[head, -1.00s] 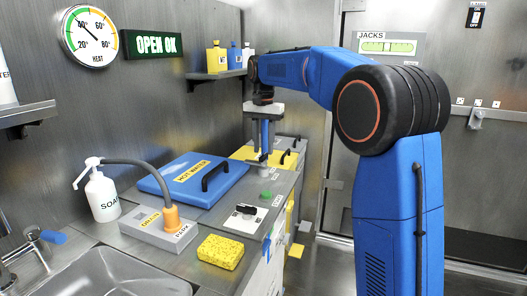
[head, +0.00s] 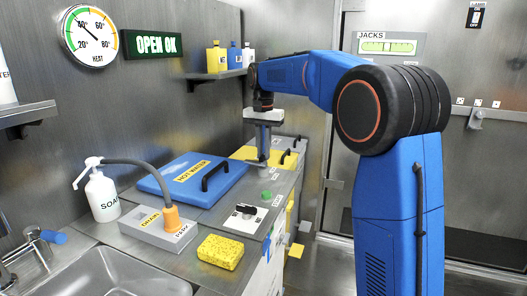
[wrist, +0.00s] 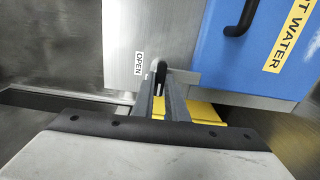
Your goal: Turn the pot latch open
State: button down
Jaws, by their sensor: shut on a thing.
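The latch (wrist: 161,70) is a small dark upright lever on the steel counter, close to the blue lid marked HOT WATER (wrist: 258,50). A white OPEN label (wrist: 138,63) lies just left of it in the wrist view. My gripper (wrist: 160,88) is shut on the latch, with a finger on either side. In the head view my gripper (head: 262,160) points down at the counter, right of the blue lid (head: 192,179). Its fingers hide much of the latch there.
Black handles stand up from the blue lid (head: 218,173) and the yellow-topped unit behind (head: 284,157). A green button (head: 266,194), a black knob (head: 247,210), a yellow sponge (head: 220,251) and a drain box (head: 160,229) stand nearer. The floor at right is free.

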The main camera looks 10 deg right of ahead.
jog(key=shift+n, duration=0.3)
jog(key=n, duration=0.3)
jog(key=shift+n, duration=0.4)
jog(key=n, duration=1.3)
jog(key=shift+n, duration=0.3)
jog(key=c, duration=1.8)
grip_release()
jog(key=shift+o, duration=0.2)
